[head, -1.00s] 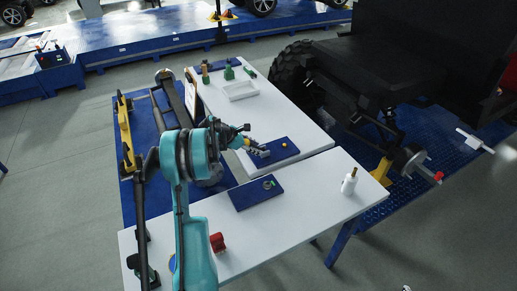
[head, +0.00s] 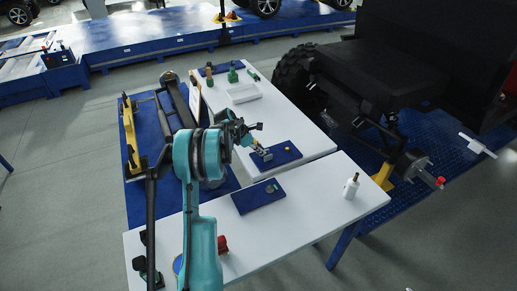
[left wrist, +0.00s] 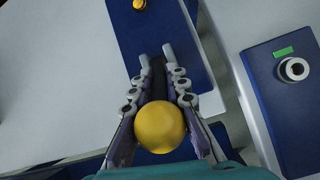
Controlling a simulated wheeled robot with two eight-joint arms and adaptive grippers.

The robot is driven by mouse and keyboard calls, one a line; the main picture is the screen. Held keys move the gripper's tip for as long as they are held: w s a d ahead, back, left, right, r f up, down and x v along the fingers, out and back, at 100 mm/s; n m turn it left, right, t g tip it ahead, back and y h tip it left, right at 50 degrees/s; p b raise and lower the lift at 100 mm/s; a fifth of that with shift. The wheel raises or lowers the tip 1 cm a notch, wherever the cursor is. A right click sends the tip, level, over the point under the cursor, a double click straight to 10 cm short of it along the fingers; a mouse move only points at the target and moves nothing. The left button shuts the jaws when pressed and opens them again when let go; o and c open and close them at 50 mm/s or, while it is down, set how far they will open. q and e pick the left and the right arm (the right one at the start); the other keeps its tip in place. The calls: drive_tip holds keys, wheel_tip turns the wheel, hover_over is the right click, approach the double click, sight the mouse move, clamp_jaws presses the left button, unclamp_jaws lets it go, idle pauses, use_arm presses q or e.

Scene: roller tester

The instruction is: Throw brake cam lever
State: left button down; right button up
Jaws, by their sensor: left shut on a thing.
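My left gripper (head: 262,151) is over the blue plate (head: 290,157) on the far white table. In the left wrist view its two fingers (left wrist: 155,54) close around a dark lever (left wrist: 157,82). A large yellow ball (left wrist: 160,127) sits between the fingers nearer the palm; it looks like the lever's knob. The lever's lower end is hidden by the fingers. The blue plate, also in the left wrist view (left wrist: 128,45), carries a small yellow button (left wrist: 139,4). My right gripper is not in view.
A second blue plate (head: 245,203) with a grey and green part lies on the near table (head: 320,210). A white bottle (head: 351,187) and a red object (head: 222,245) stand there too. A white tray (head: 243,93) is farther back. A dark vehicle stands at right.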

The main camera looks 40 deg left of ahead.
use_arm(q)
drive_tip(key=shift+w+d+r+g+y+p, duration=0.3)
drive_tip(key=shift+w+r+g+y+p, duration=0.25)
drive_tip(key=shift+g+p, duration=0.45)
drive_tip(key=shift+w+d+g+y+p, duration=0.25)
drive_tip(key=shift+w+g+y+p, duration=0.4)
drive_tip(key=shift+g, duration=0.75)
drive_tip(key=shift+w, duration=0.15)
drive_tip(key=shift+w+d, duration=0.2)
drive_tip(key=c, duration=1.5)
unclamp_jaws()
drive_tip(key=shift+c, duration=0.2)
drive_tip(key=shift+r, duration=0.1)
wheel_tip(320, 180, up, 12)
drive_tip(key=s, duration=0.1)
drive_tip(key=shift+s+a, duration=0.2)
drive_tip(key=shift+a, duration=0.15)
